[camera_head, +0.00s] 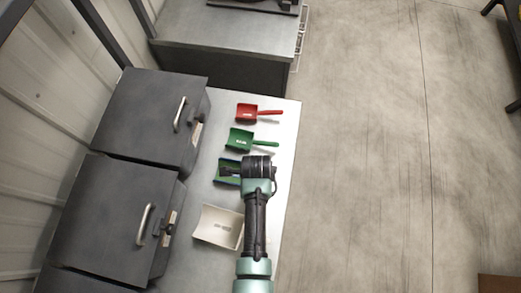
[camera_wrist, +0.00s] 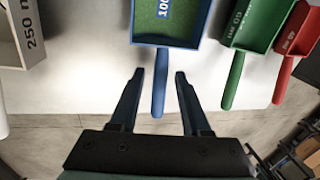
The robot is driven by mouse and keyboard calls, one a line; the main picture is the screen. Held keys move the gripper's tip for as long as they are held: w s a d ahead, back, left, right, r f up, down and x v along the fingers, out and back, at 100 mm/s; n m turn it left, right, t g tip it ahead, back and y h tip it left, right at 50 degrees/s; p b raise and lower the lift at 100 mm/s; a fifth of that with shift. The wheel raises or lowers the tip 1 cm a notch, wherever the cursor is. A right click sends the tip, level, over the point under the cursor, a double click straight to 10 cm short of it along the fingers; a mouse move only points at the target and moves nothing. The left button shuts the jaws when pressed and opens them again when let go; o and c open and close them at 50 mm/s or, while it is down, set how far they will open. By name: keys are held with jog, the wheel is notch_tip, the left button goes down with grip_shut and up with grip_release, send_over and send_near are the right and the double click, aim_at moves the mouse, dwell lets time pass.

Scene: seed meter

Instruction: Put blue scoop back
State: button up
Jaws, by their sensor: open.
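The blue scoop, with a blue rim and a green inside, lies on the grey worktop. It shows at the top of the wrist view (camera_wrist: 200,32), its blue handle pointing toward me. In the head view the scoop (camera_head: 228,162) is partly hidden by my arm. My gripper (camera_wrist: 160,74) is open, with one finger on each side of the handle and a gap on both sides. In the head view my gripper (camera_head: 232,173) is over the scoop. I cannot tell how far the fingers are above the handle.
A green scoop (camera_head: 240,138) and a red scoop (camera_head: 246,113) lie beyond it, handles to the right. A cream scoop (camera_head: 218,222) lies on the near side. Dark cabinets with handles (camera_head: 152,115) stand along the left. The worktop's right edge is close to the handles; open floor lies beyond.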

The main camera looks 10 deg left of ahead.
jog(key=shift+r, duration=0.1)
notch_tip(320, 180, up, 12)
jog(key=s, duration=0.2)
jog(key=w+r+n+t, duration=0.35)
jog(key=w+r, duration=0.25)
jog(key=r, duration=0.4)
jog(key=w+r+n+t+y, duration=0.15)
jog(key=w+r+t, duration=0.35)
jog(key=r, duration=0.6)
jog(key=w+r+n+t, duration=0.3)
jog(key=w+r, duration=0.4)
jog(key=r, duration=0.3)
jog(key=s+d+r+n+t+h, duration=0.2)
jog(key=r+n+t, duration=0.45)
jog(key=r, duration=1.85)
jog(key=s+d+r+n+t, duration=0.2)
jog(key=s+r+t, duration=0.5)
jog(key=s+r, duration=0.4)
notch_tip(320, 180, up, 3)
jog(key=shift+s+f+n, duration=0.1)
jog(key=shift+s+n, duration=0.05)
jog(key=shift+n, duration=0.5)
